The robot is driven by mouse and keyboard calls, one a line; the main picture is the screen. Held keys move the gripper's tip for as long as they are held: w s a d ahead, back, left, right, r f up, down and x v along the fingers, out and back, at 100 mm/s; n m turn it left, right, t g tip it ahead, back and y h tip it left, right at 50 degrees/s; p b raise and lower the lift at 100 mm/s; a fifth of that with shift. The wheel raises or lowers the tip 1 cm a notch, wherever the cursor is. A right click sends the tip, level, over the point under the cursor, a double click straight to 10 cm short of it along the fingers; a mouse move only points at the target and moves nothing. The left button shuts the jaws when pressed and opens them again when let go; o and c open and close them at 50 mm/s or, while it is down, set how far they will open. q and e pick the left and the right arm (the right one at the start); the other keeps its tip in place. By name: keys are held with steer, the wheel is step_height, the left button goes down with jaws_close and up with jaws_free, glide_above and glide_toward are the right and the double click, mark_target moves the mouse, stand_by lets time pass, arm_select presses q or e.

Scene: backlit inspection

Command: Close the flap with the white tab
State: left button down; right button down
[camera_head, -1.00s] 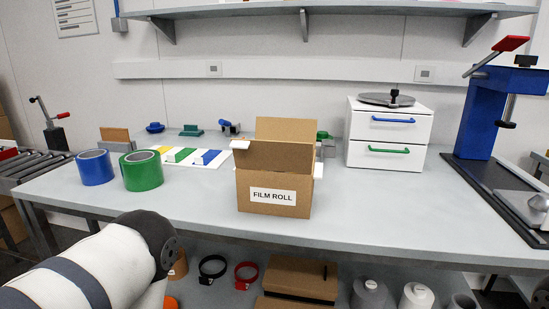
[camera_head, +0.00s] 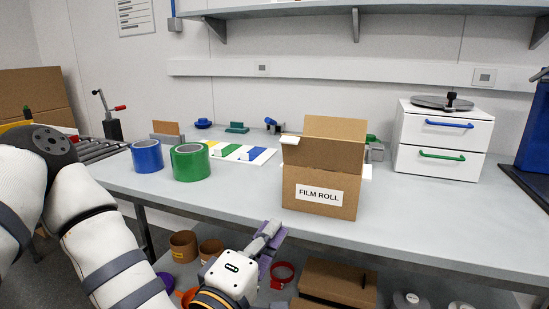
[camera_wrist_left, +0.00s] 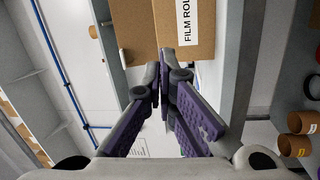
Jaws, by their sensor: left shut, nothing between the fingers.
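The brown cardboard box (camera_head: 305,205) labelled FILM ROLL stands on the table with its top open. A tall brown flap (camera_head: 337,128) stands up at its back. A white tab (camera_head: 290,141) sticks out at its upper left; another white piece (camera_head: 367,172) shows at its right side. My left gripper (camera_head: 275,228) is shut and empty, in front of the table edge, below and left of the box and apart from it. In the left wrist view, its fingers (camera_wrist_left: 166,65) point toward the box (camera_wrist_left: 187,25). My right gripper is not in view.
Blue (camera_head: 147,156) and green (camera_head: 190,162) tape rolls stand left of the box, beside a white board (camera_head: 262,156) with coloured pieces. A white drawer unit (camera_head: 440,140) stands at the right. The tabletop before the box is clear. A lower shelf holds rings and a carton (camera_head: 335,283).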

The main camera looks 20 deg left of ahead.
mark_target(292, 139)
arm_select(q)
step_height(292, 139, up, 5)
steer(key=a+n+t+y, duration=0.2)
steer(key=n, duration=0.1)
steer(key=x, duration=1.4)
steer(key=shift+w+a, duration=0.1)
steer(key=shift+w, duration=0.05)
steer(key=shift+m, duration=0.3)
